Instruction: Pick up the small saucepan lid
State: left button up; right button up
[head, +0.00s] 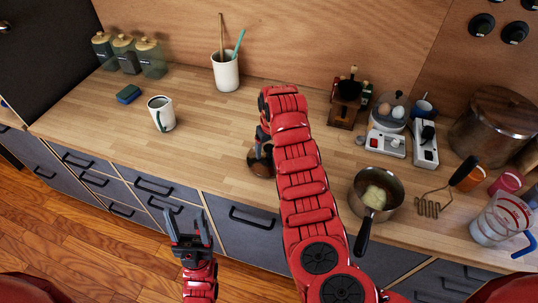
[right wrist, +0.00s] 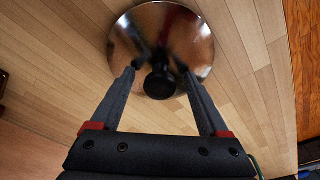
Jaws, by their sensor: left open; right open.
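The small saucepan lid (head: 256,166) lies on the wooden counter, partly hidden by my right arm in the head view. In the right wrist view it is a shiny round metal lid (right wrist: 135,30) with a black knob (right wrist: 160,85). My right gripper (head: 261,142) is above the lid. Its open fingers (right wrist: 159,76) are on either side of the knob, with a gap visible on both sides. I cannot tell how far the fingertips are above the lid. My left gripper (head: 189,226) is open and empty, in front of the counter.
A small saucepan (head: 393,184) with pale food inside stands right of my right arm. A masher (head: 434,203), a measuring jug (head: 491,226) and a large pot (head: 484,130) are further right. A white mug (head: 161,117) and blue sponge (head: 129,94) stand left. The counter's left-middle is clear.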

grip_shut()
dwell(0.3)
jog(key=shift+r, duration=0.1)
